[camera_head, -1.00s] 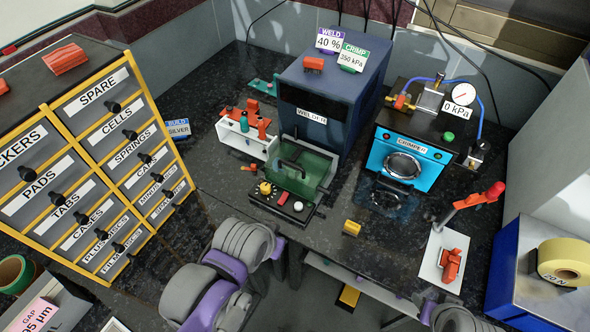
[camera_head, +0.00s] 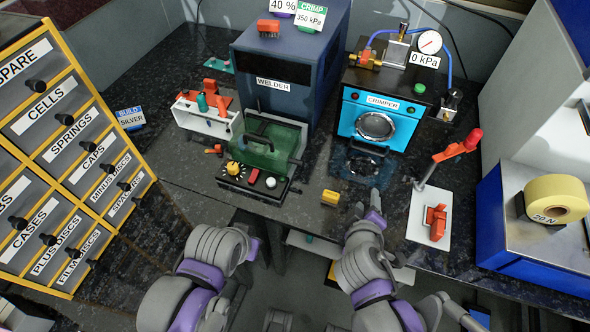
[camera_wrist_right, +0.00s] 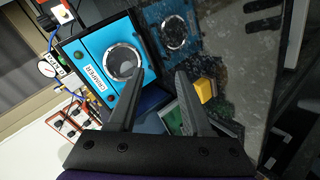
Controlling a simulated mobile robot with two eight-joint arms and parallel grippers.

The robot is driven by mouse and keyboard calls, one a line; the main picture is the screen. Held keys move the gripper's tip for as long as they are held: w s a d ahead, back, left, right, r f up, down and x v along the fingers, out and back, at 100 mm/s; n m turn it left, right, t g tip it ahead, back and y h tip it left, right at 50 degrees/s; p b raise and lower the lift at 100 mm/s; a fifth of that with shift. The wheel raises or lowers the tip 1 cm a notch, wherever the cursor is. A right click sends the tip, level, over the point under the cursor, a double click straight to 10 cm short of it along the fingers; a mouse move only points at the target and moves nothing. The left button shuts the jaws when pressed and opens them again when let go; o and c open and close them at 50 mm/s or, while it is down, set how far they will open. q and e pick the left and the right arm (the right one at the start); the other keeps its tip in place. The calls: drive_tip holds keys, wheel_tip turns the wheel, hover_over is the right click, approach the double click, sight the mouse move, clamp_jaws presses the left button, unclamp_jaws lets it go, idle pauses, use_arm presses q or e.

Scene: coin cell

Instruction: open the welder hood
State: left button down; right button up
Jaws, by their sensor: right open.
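The green see-through welder hood (camera_head: 270,147) is down over the front of the dark blue welder (camera_head: 285,60), with a dark handle on it. A small green piece, probably the hood (camera_wrist_right: 173,118), shows between my fingers in the right wrist view. My right gripper (camera_head: 375,196) is open and empty, in front of the crimper and to the right of the hood, apart from it. Its two spread fingers show in the right wrist view (camera_wrist_right: 158,82). My left arm reaches in at the lower left below the welder. Its fingers are not visible.
A knob panel (camera_head: 255,178) is in front of the hood. A white rack (camera_head: 205,118) stands close on its left. A yellow block (camera_head: 330,197) lies to its right. The blue crimper (camera_head: 385,120) and a red-handled lever stand (camera_head: 440,165) are further right.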

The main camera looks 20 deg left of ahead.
sight(297, 164)
drive_tip(key=a+n+t+y+b, duration=0.1)
drive_tip(key=a+n, duration=0.2)
drive_tip(key=a, duration=0.2)
drive_tip(key=a+n+y+b, duration=0.1)
drive_tip(key=a+n+y, duration=0.1)
drive_tip(key=a, duration=0.4)
drive_tip(key=a+f+n+t+y+b, duration=0.1)
drive_tip(key=a+n+y, duration=0.1)
drive_tip(key=a, duration=0.3)
drive_tip(key=shift+s+a+n+t, duration=0.15)
drive_tip(key=shift+n+t, duration=0.15)
drive_tip(key=shift+n, duration=0.5)
drive_tip(key=b+x, duration=0.1)
drive_tip(key=x, duration=0.9)
drive_tip(key=shift+w+a, duration=0.1)
drive_tip(key=shift+w, duration=0.2)
use_arm(q)
wheel_tip(297, 164, down, 6)
drive_tip(key=shift+r, duration=0.1)
use_arm(e)
clamp_jaws()
